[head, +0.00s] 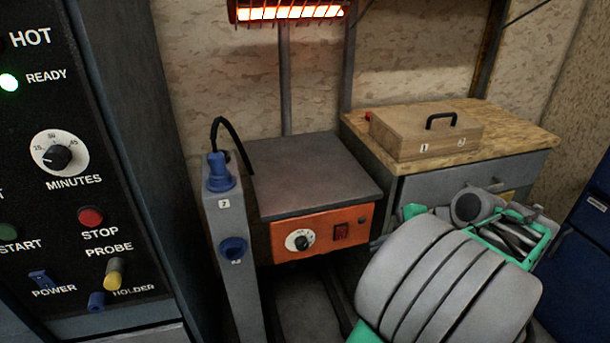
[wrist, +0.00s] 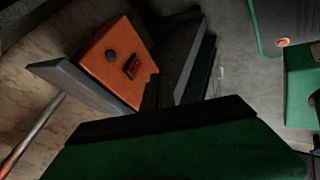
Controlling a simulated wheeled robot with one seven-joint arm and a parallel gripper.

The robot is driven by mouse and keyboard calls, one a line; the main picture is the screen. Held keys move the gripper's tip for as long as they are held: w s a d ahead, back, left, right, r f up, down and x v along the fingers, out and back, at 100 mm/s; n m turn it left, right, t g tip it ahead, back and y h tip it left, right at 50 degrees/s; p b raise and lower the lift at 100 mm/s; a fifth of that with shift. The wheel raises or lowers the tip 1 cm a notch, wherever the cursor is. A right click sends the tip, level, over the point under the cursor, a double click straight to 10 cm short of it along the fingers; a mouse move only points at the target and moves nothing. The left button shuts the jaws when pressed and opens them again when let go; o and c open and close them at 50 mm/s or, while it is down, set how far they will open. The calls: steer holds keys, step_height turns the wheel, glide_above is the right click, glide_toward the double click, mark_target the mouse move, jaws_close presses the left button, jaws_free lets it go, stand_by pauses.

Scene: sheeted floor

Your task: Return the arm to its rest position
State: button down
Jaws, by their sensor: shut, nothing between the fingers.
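My arm fills the lower right of the head view, with grey ribbed links and green parts, in front of the workbench. In the wrist view my gripper (wrist: 165,118) shows as a wide green body with a dark front edge along the bottom. It is shut and holds nothing. The orange-fronted heater unit (wrist: 115,62) lies beyond it in that view, apart from it. My fingertips are not clear in the head view.
An orange-fronted bench unit (head: 322,234) stands mid-scene below a glowing heater (head: 290,12). A grey post (head: 232,275) with blue sockets stands left of it. A wooden case (head: 422,136) sits on the workbench (head: 515,128). A black control panel (head: 60,120) fills the left; blue cabinets (head: 585,240) stand right.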

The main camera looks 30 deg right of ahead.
steer(key=w+a+r+m+g+p, duration=0.25)
steer(key=w+a+r+p, duration=0.2)
steer(key=a, duration=0.25)
steer(key=w+a+r+m+g+p, duration=0.1)
steer(key=w+a+r+m+p, duration=0.2)
steer(key=a+r+p, duration=0.4)
steer(key=s+a+r+m+h+p, duration=0.1)
steer(key=s+a+r+m+p, duration=0.1)
steer(key=a, duration=0.5)
steer(key=s+a+r+m+h+p, duration=0.1)
steer(key=s+a+r+m+p, duration=0.1)
steer(key=a+r+m+p, duration=0.2)
steer(key=a+m+g+p, duration=0.1)
steer(key=a+m+p, duration=0.1)
steer(key=a+p, duration=0.1)
steer(key=shift+s+a+r+h, duration=0.15)
steer(key=shift+s+r+h, duration=0.05)
steer(key=shift+h, duration=0.1)
